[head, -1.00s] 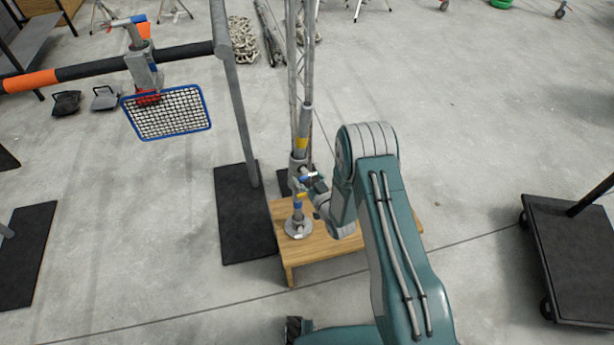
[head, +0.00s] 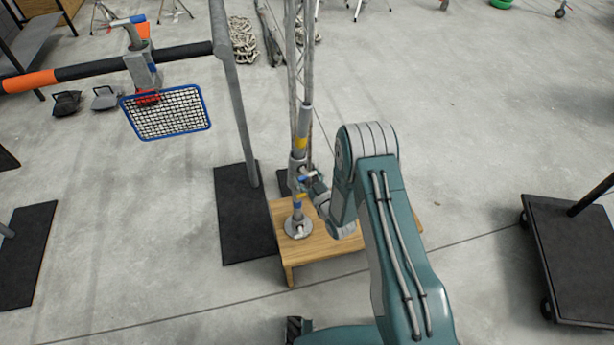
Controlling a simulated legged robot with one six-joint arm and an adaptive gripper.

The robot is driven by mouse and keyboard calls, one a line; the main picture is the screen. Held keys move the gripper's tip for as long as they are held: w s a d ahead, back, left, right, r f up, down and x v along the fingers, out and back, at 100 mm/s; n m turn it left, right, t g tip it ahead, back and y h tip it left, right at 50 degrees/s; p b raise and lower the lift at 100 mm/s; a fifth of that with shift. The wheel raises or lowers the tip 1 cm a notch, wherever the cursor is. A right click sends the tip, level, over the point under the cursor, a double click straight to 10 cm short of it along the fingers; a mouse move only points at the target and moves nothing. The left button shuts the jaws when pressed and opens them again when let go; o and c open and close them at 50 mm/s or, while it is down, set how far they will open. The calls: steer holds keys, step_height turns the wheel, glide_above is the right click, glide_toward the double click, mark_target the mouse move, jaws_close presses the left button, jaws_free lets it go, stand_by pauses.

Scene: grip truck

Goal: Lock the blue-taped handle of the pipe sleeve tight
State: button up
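The pipe sleeve (head: 298,166) is a grey clamp on an upright pipe above a small wooden table. A small blue-taped handle (head: 308,179) shows at its right side, and a yellow-marked part (head: 302,194) sits just below. My gripper (head: 311,185) is beside the sleeve, reaching in from the right close to the blue tape. The fingers are small and partly hidden by the sleeve parts. I cannot tell whether they touch the handle or how far they are open.
The wooden table (head: 335,250) carries a round pipe flange (head: 298,228). A grey post on a black base plate (head: 240,240) stands left of it. A blue-rimmed mesh basket (head: 170,112) hangs at upper left. A black cart (head: 575,250) is at right. The floor between is clear.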

stand_by(0.3)
steer(key=v, duration=1.2)
steer(key=shift+f, duration=0.1)
steer(key=w+d+r+g+h, duration=0.25)
steer(key=w+r, duration=0.45)
steer(key=r, duration=0.4)
steer(key=s+d+r+m+g+h, duration=0.1)
steer(key=d+r+h, duration=0.15)
steer(key=r, duration=0.45)
steer(key=s+d+r+m+g+h, duration=0.1)
steer(key=s+d+r+h, duration=0.15)
steer(key=r, duration=0.35)
steer(key=s+d+r+m+g, duration=0.1)
steer(key=s+r, duration=0.3)
steer(key=s, duration=0.5)
steer(key=s+d+r+m+g+h, duration=0.1)
steer(key=s+r, duration=0.3)
steer(key=s, duration=0.5)
steer(key=s+d+r+m+g, duration=0.1)
steer(key=s+r+m+g, duration=0.2)
steer(key=s, duration=0.6)
steer(key=shift+d+r, duration=0.15)
steer(key=shift+r, duration=0.8)
